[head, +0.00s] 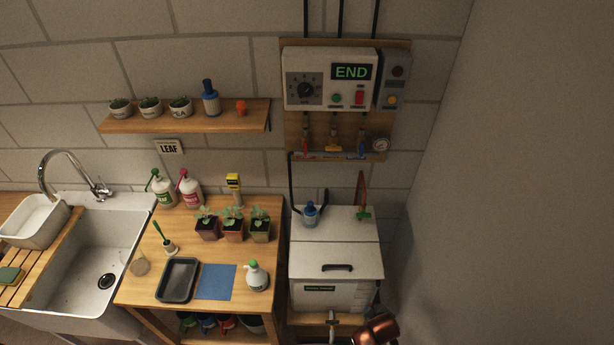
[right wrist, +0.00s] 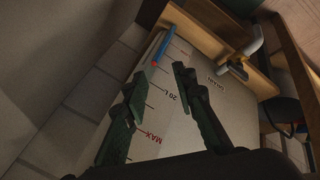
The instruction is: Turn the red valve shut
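The red valve (head: 305,148) is the leftmost of three small valves under the control box on the wall board. A yellow valve (head: 333,147) is in the middle and a blue valve (head: 361,150) is on the right. The red handle is too small to tell its exact angle. My right gripper (right wrist: 160,76) shows in the right wrist view with its two dark fingers apart and nothing between them. It is over a pale surface marked MAX and 20 L, away from the valves, which are not in that view. My left gripper is not in view.
The control box (head: 330,80) reads END. A round gauge (head: 381,144) sits right of the valves. The workbench (head: 150,245) holds seedlings. Wall space before the valves looks clear.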

